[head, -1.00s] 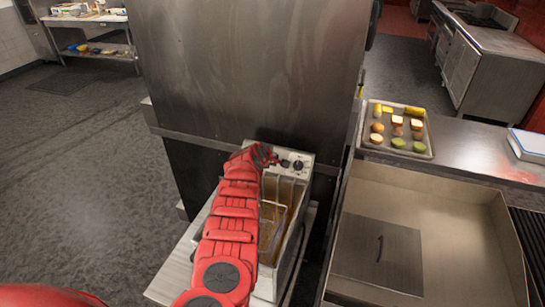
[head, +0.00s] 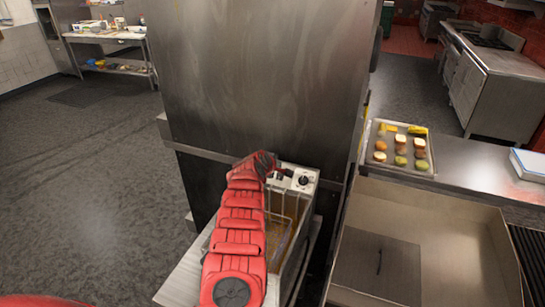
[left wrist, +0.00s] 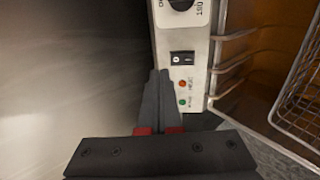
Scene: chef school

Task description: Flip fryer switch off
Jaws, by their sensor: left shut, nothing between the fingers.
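The fryer (head: 303,196) stands in front of a tall steel cabinet. Its control panel (left wrist: 201,26) has a dark round knob (left wrist: 181,4), a black rocker switch (left wrist: 182,58) and red and green indicator lights below it. My left gripper (left wrist: 160,73) is shut and empty. Its fingertips are just to the left of and slightly below the switch in the left wrist view; whether they touch the panel I cannot tell. In the head view, my left gripper (head: 277,172) is beside the panel and hides the switch. My right gripper is not in view.
A wire fryer basket (left wrist: 297,95) hangs right of the panel. The tall steel cabinet (head: 260,80) blocks the space behind the fryer. A food tray (head: 424,167) lies on the counter at right, behind a wide steel basin (head: 450,235). Open floor (head: 90,200) is at left.

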